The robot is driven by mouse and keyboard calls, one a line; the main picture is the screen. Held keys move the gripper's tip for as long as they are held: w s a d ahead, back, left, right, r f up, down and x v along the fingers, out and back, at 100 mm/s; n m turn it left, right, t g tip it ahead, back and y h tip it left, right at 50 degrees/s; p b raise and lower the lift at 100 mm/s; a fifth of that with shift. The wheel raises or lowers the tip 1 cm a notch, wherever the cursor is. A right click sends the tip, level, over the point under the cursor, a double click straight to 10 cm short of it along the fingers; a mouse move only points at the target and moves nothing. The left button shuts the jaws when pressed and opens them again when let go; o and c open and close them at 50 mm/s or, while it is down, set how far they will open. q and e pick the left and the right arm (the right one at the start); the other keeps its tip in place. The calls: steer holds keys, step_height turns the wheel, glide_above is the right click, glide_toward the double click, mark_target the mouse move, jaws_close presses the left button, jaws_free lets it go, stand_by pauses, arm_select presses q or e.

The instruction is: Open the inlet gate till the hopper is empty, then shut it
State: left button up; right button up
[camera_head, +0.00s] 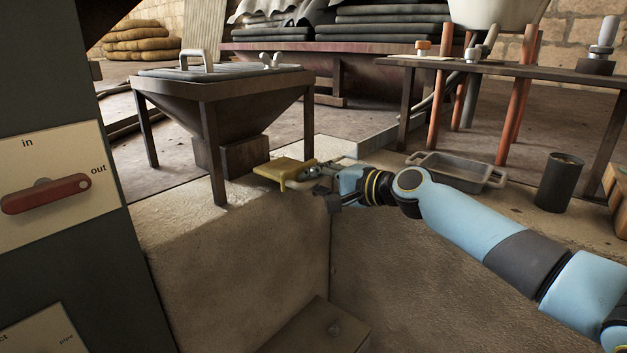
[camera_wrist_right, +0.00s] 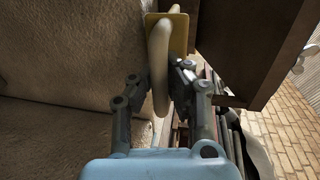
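The hopper (camera_head: 215,95) is a dark metal funnel on legs at the left of the head view. A lid covers its top, so its contents are hidden. The inlet gate (camera_head: 277,167) is a yellow plate that sticks out to the right of the outlet block (camera_head: 247,156) under the hopper. My right gripper (camera_head: 316,175) is at the gate's outer end. In the right wrist view the yellow plate (camera_wrist_right: 178,35) carries a pale looped handle (camera_wrist_right: 160,62). The right gripper's fingers (camera_wrist_right: 160,84) close on this handle from both sides. My left gripper is in neither view.
A dark panel with a red lever (camera_head: 45,194) and "in" and "out" labels stands at the left. A grey tray (camera_head: 455,173) and a black cup (camera_head: 558,182) sit on the ledge at right. A table (camera_head: 520,70) stands behind them.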

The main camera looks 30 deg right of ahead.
steer(key=o, duration=0.5)
steer(key=v, duration=1.2)
steer(key=shift+r, duration=0.1)
